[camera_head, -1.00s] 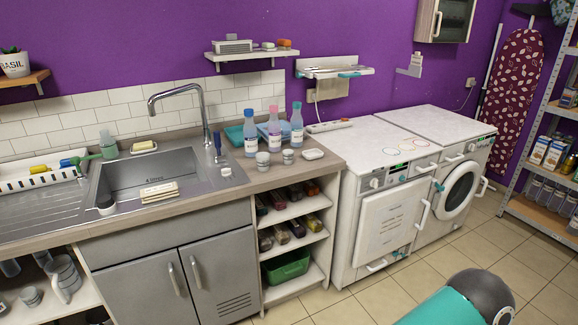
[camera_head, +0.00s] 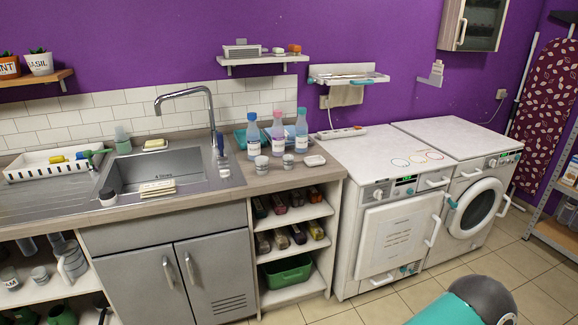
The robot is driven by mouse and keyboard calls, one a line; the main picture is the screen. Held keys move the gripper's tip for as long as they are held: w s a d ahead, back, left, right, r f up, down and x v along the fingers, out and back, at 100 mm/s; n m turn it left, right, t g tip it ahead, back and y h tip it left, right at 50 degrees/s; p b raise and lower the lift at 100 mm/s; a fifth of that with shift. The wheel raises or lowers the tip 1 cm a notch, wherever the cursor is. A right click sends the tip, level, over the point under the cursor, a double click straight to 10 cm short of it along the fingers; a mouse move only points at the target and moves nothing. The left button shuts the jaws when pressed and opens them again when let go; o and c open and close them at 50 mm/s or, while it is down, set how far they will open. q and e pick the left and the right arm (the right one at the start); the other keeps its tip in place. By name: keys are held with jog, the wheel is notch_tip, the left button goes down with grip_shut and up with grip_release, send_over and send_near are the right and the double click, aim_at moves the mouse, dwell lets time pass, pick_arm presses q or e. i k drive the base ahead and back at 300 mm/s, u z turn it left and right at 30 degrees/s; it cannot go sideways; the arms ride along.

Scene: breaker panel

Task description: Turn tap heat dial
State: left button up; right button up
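The tap (camera_head: 189,92) is a chrome gooseneck at the back right of the steel sink (camera_head: 150,170). Its spout arches left over the basin. A small blue lever or handle (camera_head: 220,143) shows at the tap's base; I cannot tell whether this is the heat dial. Neither of my grippers shows. A teal and dark grey rounded part (camera_head: 465,303) at the bottom right may be mine; no fingers are visible on it.
Three bottles (camera_head: 278,133) and small cups stand on the counter right of the tap. A white drying rack (camera_head: 50,163) is left of the sink. White appliances (camera_head: 375,160) stand to the right. Tiled floor (camera_head: 330,312) shows in front.

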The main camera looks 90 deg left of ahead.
aim_at(225, 173)
jog(key=z, duration=1.8)
jog(key=i, duration=0.1)
jog(key=u, duration=3.15)
jog(key=i, duration=0.25)
jog(key=u, duration=2)
jog(key=k, duration=0.6)
jog(key=u, duration=0.4)
jog(key=i, duration=1.85)
jog(key=z, duration=0.35)
